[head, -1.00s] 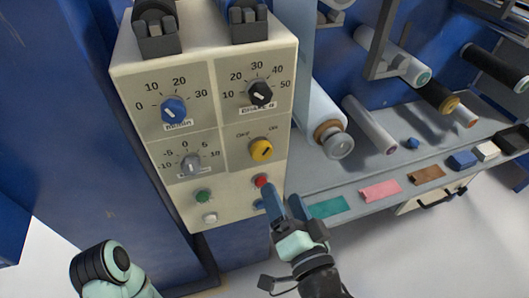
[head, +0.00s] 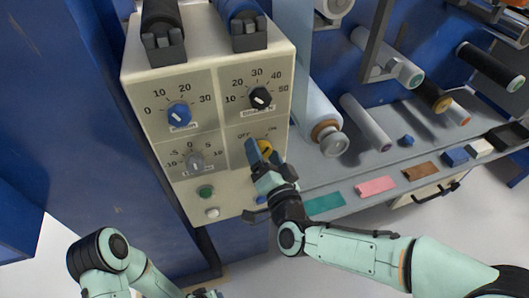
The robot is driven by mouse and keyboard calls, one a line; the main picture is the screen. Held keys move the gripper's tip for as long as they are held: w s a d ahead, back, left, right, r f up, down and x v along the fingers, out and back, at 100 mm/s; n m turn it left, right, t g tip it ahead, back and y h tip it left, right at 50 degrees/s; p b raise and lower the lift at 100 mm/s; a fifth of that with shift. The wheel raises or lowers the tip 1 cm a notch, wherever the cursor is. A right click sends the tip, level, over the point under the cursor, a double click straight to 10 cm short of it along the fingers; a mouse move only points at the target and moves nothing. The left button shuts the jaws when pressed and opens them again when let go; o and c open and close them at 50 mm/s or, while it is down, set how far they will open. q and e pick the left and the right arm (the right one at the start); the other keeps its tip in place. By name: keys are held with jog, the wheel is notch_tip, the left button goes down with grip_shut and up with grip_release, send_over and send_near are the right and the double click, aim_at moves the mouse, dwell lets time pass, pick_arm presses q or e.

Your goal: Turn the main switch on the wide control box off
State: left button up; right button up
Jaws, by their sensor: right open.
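The wide control box (head: 228,132) is a cream box with several knobs and buttons on its front. Its main switch (head: 266,146) is a yellow rotary knob at the lower right of the panel, between an OFF label and an ON label. My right gripper (head: 258,150) is open at the yellow switch, with its blue fingers in front of it and partly hiding it. I cannot tell whether the fingers touch the knob. My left gripper (head: 205,294) barely shows at the bottom edge, and its fingers cannot be made out.
A blue knob (head: 178,115), a black knob (head: 260,98) and a grey knob (head: 195,162) sit near the switch. A green button (head: 205,192) and a white button (head: 212,212) lie below. Film rolls (head: 326,132) and a grey shelf (head: 350,190) stand to the right.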

jog(key=shift+w, duration=0.1)
jog(key=c, duration=1.1)
jog(key=shift+o, duration=0.2)
jog(key=shift+n, duration=1.5)
jog(key=n, duration=0.3)
jog(key=shift+a+r+n+p, duration=0.1)
jog(key=shift+n+p, duration=0.2)
jog(key=shift+n, duration=0.1)
pick_arm(q)
jog(key=shift+g+h, duration=0.3)
jog(key=shift+g, duration=0.2)
jog(key=shift+s+d+r+p, duration=0.45)
jog(key=shift+s+r, duration=0.15)
jog(key=shift+s, duration=0.25)
jog(key=shift+s+d+r+p, duration=0.35)
jog(key=shift+s+d+r, duration=0.15)
jog(key=shift+s, duration=0.35)
pick_arm(e)
jog(key=shift+a+n, duration=0.1)
jog(key=shift+n, duration=3.5)
